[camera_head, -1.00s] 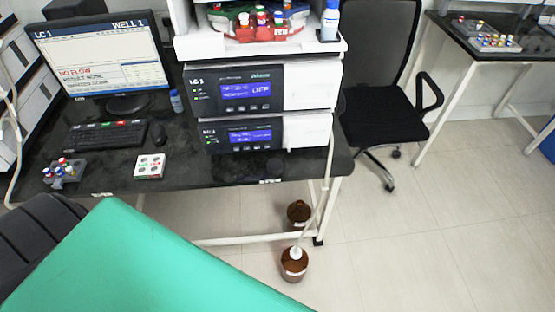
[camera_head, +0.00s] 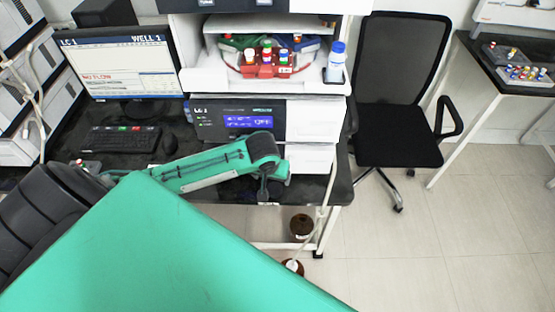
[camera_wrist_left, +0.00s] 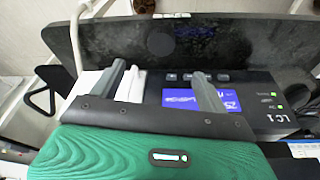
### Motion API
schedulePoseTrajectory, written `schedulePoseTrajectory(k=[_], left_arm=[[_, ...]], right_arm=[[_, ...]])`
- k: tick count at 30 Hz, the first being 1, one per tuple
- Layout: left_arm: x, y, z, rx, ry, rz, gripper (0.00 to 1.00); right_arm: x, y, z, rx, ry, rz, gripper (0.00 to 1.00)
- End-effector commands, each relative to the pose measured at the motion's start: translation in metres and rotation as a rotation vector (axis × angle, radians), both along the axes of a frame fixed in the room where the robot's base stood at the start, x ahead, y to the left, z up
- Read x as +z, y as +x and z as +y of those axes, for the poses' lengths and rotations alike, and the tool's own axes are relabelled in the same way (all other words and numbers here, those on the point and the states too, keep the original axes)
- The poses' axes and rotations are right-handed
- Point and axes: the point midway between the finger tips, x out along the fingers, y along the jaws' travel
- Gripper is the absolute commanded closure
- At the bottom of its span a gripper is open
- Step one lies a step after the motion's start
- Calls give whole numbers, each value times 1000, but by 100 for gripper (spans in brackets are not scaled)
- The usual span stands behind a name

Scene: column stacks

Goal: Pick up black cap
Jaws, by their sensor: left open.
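The black cap (camera_wrist_left: 160,43) shows in the left wrist view as a dark round shape on the black bench top (camera_wrist_left: 100,42), hard to tell from the dark surface. My left gripper (camera_wrist_left: 158,69) is open and empty, with one finger on each side of the picture's middle. The cap lies beyond the fingertips, roughly in line with the gap between them, apart from them. In the head view my left gripper (camera_head: 266,188) hangs over the front of the bench, and the cap cannot be made out there. My right gripper is not in view.
The LC 1 instrument (camera_head: 240,120) stands close behind my left gripper. A monitor (camera_head: 118,62), keyboard (camera_head: 120,139) and mouse (camera_head: 170,145) are at left. Brown bottles (camera_head: 301,227) stand below the bench. A black chair (camera_head: 400,130) is at right.

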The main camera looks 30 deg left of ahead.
Motion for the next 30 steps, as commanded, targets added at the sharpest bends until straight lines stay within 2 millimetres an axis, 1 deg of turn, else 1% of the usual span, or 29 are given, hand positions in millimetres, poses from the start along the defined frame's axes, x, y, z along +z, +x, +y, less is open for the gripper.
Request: schedulePoseTrajectory(k=[1, 3, 5, 8, 15, 18, 21, 26, 30], left_arm=[[12, 1, 4, 15, 9, 0, 23], [17, 0, 6, 32, 13, 5, 23], [16, 1, 7, 40, 15, 9, 23], [4, 4, 9, 44, 15, 11, 23], [-41, 15, 12, 44, 14, 8, 23], [-54, 19, 14, 43, 14, 8, 23], [-61, 20, 14, 42, 14, 7, 23], [-68, 22, 13, 42, 14, 7, 23], [-83, 25, 12, 42, 14, 9, 23]], right_arm=[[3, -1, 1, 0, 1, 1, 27], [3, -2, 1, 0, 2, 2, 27], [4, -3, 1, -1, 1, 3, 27], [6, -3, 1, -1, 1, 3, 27], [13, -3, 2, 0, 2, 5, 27], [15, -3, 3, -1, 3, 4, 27], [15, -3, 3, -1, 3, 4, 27], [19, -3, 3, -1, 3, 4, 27], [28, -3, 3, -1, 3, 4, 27]])
